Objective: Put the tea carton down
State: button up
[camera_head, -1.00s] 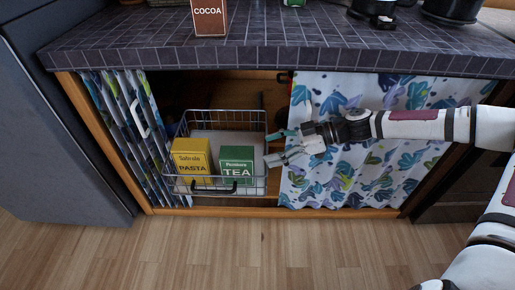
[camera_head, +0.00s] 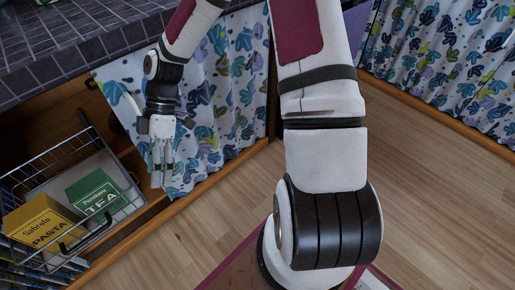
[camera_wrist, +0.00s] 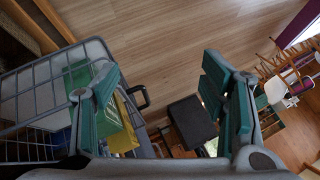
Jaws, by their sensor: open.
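The green-and-white tea carton (camera_head: 97,193) stands in the wire basket (camera_head: 128,196), at the lower left of the head view. The yellow pasta box (camera_head: 42,222) stands beside it on the left. My gripper (camera_head: 161,183) hangs with its fingers downward in front of the patterned curtain, right of the basket and apart from the carton. In the wrist view my gripper (camera_wrist: 160,75) has its fingers spread with nothing between them. The basket (camera_wrist: 35,100) lies behind the left finger there, and the finger partly hides the carton and the pasta box (camera_wrist: 124,125).
The dark tiled counter (camera_head: 75,35) overhangs the basket. The patterned curtain (camera_head: 225,100) hangs right behind my gripper. Open wooden floor (camera_head: 420,190) lies to the right. The wrist view shows chairs (camera_wrist: 275,88) at the far right.

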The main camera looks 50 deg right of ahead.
jog(key=s+d+r+m+t+h, duration=0.1)
jog(key=s+d+r+m+h, duration=0.3)
jog(key=s+r, duration=0.25)
jog(key=s+d+r+m+h, duration=0.3)
jog(key=s+d+r+m, duration=0.15)
jog(key=r, duration=0.35)
jog(key=s+r+m+t, duration=0.1)
jog(key=s+r+m, duration=0.2)
jog(key=s, duration=0.4)
jog(key=s+r+m+t, duration=0.2)
jog(key=s+r+m, duration=0.2)
jog(key=s, duration=0.3)
jog(key=shift+s+d+r, duration=0.2)
jog(key=shift+s, duration=0.2)
notch_tip(320, 180, up, 28)
jog(key=t+p, duration=0.4)
jog(key=p, duration=2.2)
jog(key=shift+d+f, duration=0.15)
jog(key=shift+d, duration=0.15)
jog(key=shift+w, duration=0.15)
